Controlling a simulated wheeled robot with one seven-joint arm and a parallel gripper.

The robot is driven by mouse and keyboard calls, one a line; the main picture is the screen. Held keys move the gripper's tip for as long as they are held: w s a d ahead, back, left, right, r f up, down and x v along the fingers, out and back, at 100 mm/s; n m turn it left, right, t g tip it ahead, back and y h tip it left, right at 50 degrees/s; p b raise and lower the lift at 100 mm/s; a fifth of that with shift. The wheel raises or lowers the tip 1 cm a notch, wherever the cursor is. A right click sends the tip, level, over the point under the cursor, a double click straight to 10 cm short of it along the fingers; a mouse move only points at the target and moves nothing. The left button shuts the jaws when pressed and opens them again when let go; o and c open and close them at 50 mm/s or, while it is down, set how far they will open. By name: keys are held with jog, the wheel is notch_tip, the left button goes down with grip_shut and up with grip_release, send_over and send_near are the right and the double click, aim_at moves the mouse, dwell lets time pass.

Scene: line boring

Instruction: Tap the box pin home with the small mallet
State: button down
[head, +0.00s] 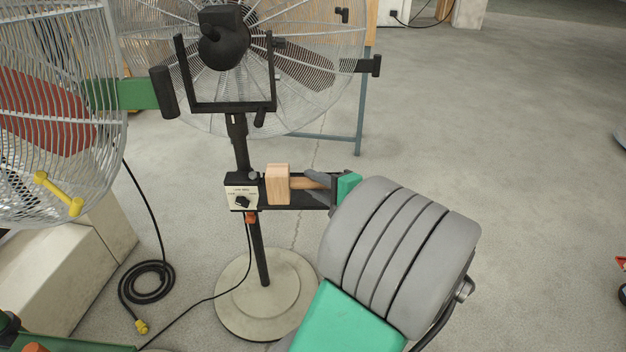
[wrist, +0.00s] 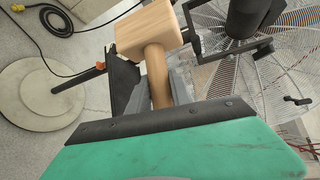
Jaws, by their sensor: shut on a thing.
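The small mallet has a pale block-shaped wooden head (head: 278,184) and a round wooden handle (head: 303,183). My gripper (head: 318,184) is shut on the handle and holds the mallet just right of the control box (head: 241,192) on the fan stand. In the wrist view the mallet head (wrist: 147,30) stands out beyond my fingers, with the handle (wrist: 158,75) between them. A small grey knob-like piece (head: 254,175) shows at the box's top right corner, close to the mallet head; it may be the box pin. I cannot tell whether the mallet touches the box.
A pedestal fan (head: 222,45) stands behind the box on a round base (head: 265,300). Another caged fan (head: 60,110) fills the left side, above a pale block (head: 75,265). A coiled black cable (head: 147,283) lies on the floor.

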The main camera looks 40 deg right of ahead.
jog(key=shift+r, duration=0.1)
jog(key=shift+r+p, duration=1.95)
jog(key=shift+p, duration=0.2)
jog(key=shift+d, duration=0.1)
